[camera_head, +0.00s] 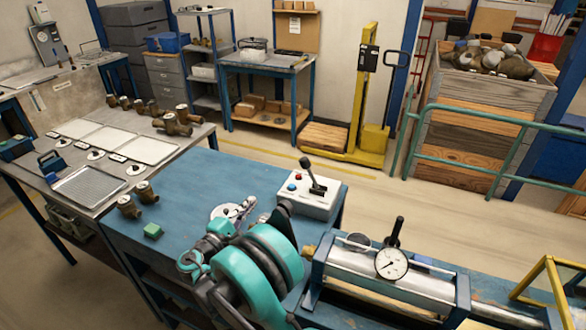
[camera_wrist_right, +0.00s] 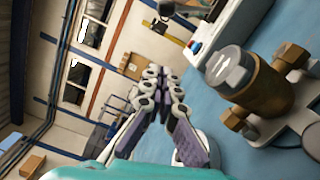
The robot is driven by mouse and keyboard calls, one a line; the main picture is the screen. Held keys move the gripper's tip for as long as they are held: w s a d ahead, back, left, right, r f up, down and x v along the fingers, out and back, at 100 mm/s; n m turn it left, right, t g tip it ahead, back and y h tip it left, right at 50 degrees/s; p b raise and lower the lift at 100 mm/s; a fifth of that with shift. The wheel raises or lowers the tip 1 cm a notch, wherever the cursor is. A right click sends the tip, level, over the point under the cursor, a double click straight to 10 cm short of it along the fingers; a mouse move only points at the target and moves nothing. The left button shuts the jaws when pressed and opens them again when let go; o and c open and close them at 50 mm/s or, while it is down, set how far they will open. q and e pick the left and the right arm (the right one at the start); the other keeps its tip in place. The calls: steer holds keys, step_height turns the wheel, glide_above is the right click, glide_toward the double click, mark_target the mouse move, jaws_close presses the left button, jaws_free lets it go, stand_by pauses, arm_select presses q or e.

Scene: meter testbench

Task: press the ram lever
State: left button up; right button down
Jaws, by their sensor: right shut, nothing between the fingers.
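A white control box (camera_head: 308,197) stands on the blue bench, with red and blue buttons and a black lever (camera_head: 313,178) that rises tilted toward the upper left, ending in a round knob. In the wrist view the box's edge (camera_wrist_right: 219,22) and part of a dark lever (camera_wrist_right: 180,10) show at the top. My right gripper (camera_head: 245,207) is just left of the box, apart from the lever. Its fingers (camera_wrist_right: 165,88) are shut and empty in the wrist view. My teal arm hides part of the bench. My left gripper is out of view.
A test bench with a metal cylinder (camera_head: 400,277), dial gauge (camera_head: 391,263) and another black handle (camera_head: 395,232) stands right of my arm. A brass meter (camera_wrist_right: 252,82) is close to my gripper. A green block (camera_head: 153,230) lies left; blue bench top there is mostly clear.

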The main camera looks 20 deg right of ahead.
mark_target(310, 175)
steer(key=b+x, duration=0.3)
steer(key=x, duration=1.6)
steer(key=shift+d+f, duration=0.1)
steer(key=shift+d, duration=0.1)
steer(key=d, duration=0.1)
steer(key=s+d+r+b, duration=0.1)
steer(key=shift+s+d, duration=0.15)
steer(key=shift+d, duration=0.2)
steer(key=shift+s+d+r, duration=0.1)
steer(key=shift+s+d, duration=0.1)
steer(key=shift+s, duration=0.05)
steer(key=shift+d, duration=0.15)
steer(key=shift+s+r, duration=0.15)
